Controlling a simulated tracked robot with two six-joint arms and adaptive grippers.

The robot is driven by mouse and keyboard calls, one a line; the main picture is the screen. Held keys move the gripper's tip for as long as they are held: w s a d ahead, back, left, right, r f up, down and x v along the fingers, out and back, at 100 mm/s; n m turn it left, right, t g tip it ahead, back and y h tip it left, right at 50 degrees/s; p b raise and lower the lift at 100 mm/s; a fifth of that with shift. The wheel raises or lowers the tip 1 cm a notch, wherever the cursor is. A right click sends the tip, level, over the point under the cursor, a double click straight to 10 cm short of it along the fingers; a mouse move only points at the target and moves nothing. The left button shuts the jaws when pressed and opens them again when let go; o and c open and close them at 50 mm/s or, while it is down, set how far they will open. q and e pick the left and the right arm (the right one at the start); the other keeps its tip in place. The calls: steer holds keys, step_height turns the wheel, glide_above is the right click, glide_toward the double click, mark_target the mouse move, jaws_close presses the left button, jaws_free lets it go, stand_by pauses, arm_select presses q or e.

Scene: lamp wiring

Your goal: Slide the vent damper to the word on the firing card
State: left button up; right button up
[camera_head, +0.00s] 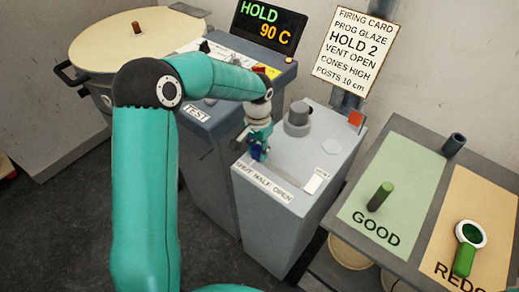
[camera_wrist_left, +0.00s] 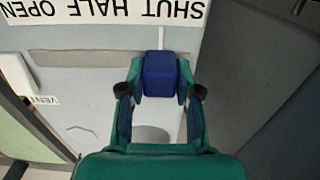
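The vent damper's blue knob (camera_wrist_left: 160,75) sits between the two fingers of my left gripper (camera_wrist_left: 160,82), which appear closed against its sides. In the head view the left gripper (camera_head: 257,147) points down onto the grey vent box, with the knob (camera_head: 256,154) just showing under it. The label strip SHUT HALF OPEN (camera_head: 265,186) runs along the box's front; it appears upside down in the wrist view (camera_wrist_left: 105,10). A thin pointer above the knob (camera_wrist_left: 161,38) stands near the SHUT end, by the gap before HALF. The firing card (camera_head: 355,48) reads VENT OPEN. My right gripper is out of view.
The display (camera_head: 268,27) reads HOLD 90 C. A grey round knob (camera_head: 298,118) stands on the vent box behind the gripper. A table at right holds a green GOOD mat (camera_head: 392,205) with a green post, and a tan mat (camera_head: 490,225) with a green-handled ring.

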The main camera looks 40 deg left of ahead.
arm_select(q)
jaws_close()
steer(key=shift+d, duration=0.1)
steer(key=d, duration=0.3)
steer(key=d+b, duration=0.1)
steer(key=d, duration=0.2)
steer(key=d+b, duration=0.1)
steer(key=d, duration=0.2)
steer(key=shift+s+d, duration=0.25)
steer(key=shift+s, duration=0.1)
steer(key=o, duration=0.7)
jaws_free()
steer(key=shift+r, duration=0.15)
step_height(320, 180, up, 12)
steer(key=shift+f, duration=0.15)
